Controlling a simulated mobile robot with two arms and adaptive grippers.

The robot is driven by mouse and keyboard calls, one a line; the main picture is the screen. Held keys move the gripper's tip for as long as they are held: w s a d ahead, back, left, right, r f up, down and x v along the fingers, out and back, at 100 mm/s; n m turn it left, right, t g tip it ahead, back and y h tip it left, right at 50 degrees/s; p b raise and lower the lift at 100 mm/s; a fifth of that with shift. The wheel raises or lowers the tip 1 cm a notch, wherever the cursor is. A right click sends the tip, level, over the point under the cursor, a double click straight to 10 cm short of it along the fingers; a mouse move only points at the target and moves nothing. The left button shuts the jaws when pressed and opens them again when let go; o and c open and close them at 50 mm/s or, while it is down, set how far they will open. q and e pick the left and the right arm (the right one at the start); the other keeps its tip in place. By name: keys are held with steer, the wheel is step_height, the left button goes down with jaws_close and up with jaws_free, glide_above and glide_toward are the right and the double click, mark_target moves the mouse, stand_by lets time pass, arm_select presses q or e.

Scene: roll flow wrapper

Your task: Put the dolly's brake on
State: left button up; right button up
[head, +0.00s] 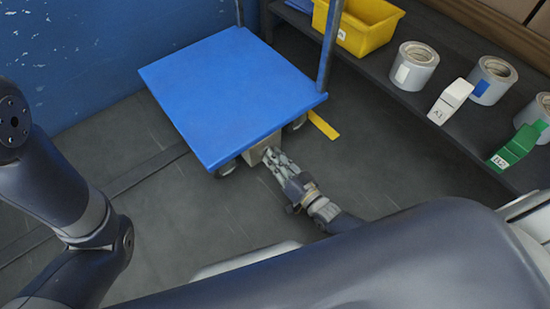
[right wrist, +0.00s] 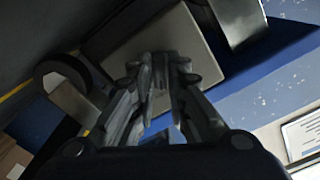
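The dolly (head: 225,90) has a flat blue deck, upright posts at its far side and casters beneath. A beige box-like part (head: 259,149), perhaps the brake, sits under the deck's front edge between two casters. In the right wrist view a beige plate (right wrist: 175,48) lies straight ahead of the fingers. My right gripper (head: 271,155) reaches to the front of this part. Its fingertips are close together (right wrist: 162,62) and look shut with nothing between them; whether they touch the plate I cannot tell. My left arm is at the left, its gripper outside the view.
A dark shelf (head: 390,75) on the right holds a yellow bin (head: 362,28), rolls of tape (head: 413,66) and labelled white (head: 451,101) and green (head: 516,147) blocks. A blue wall (head: 80,60) stands behind. A yellow strip (head: 323,125) lies beside the dolly. The floor in front is clear.

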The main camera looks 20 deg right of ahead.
steer(key=shift+o, duration=0.8)
steer(key=shift+s, duration=0.15)
steer(key=v, duration=1.2)
